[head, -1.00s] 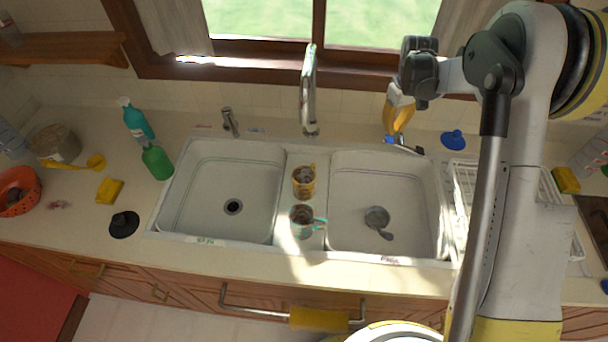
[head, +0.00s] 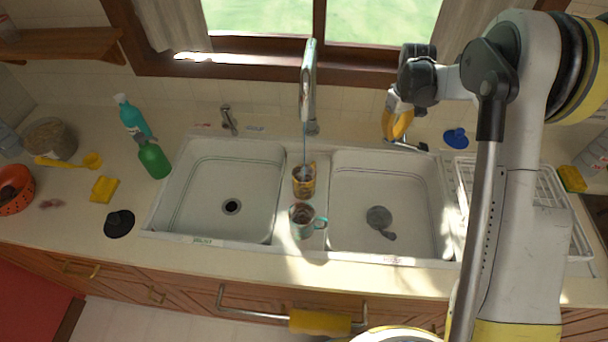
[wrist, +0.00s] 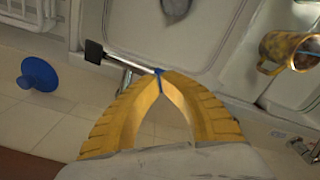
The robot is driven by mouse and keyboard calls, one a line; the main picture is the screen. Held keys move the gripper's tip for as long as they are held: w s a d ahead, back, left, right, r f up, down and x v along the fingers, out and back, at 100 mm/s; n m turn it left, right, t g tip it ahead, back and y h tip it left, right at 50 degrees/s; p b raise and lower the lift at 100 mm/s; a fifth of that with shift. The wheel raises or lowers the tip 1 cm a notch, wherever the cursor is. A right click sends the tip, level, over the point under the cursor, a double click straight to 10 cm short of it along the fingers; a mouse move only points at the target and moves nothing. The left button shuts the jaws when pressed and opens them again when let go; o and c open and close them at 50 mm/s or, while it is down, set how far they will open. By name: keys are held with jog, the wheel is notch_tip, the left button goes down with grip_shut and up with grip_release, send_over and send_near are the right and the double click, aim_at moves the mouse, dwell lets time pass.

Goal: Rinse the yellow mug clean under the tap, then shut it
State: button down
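The yellow mug (head: 303,188) stands on the divider between the two sink basins, below the spout of the chrome tap (head: 309,85). A thin stream of water falls from the tap into it. The mug, with dark stains, also shows at the right of the wrist view (wrist: 268,47). My gripper (head: 388,136) is behind the right basin, at the tap lever (wrist: 115,60). In the wrist view its yellow fingers (wrist: 160,78) meet at the tips, right against the lever's blue-marked part. Whether the tips pinch the lever is unclear.
A teal-handled mug (head: 302,221) stands just in front of the yellow one. A grey ladle-like item (head: 379,221) lies in the right basin; the left basin (head: 215,180) is empty. A blue plunger-shaped thing (head: 455,138) and a white rack (head: 470,180) are to the right.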

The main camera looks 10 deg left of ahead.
jog(key=shift+f+b, duration=0.5)
jog(key=shift+f, duration=0.3)
jog(key=shift+r+p, duration=0.75)
jog(key=shift+r, duration=0.85)
jog(key=shift+d+r, duration=0.1)
jog(key=shift+d, duration=0.25)
jog(key=b, duration=0.1)
send_over(427, 147)
jog(key=shift+f+b, duration=0.25)
jog(key=shift+b, duration=0.05)
jog(key=shift+f+b, duration=1)
jog(key=shift+f, duration=0.4)
jog(key=shift+f+b, duration=0.65)
jog(key=shift+f, duration=0.35)
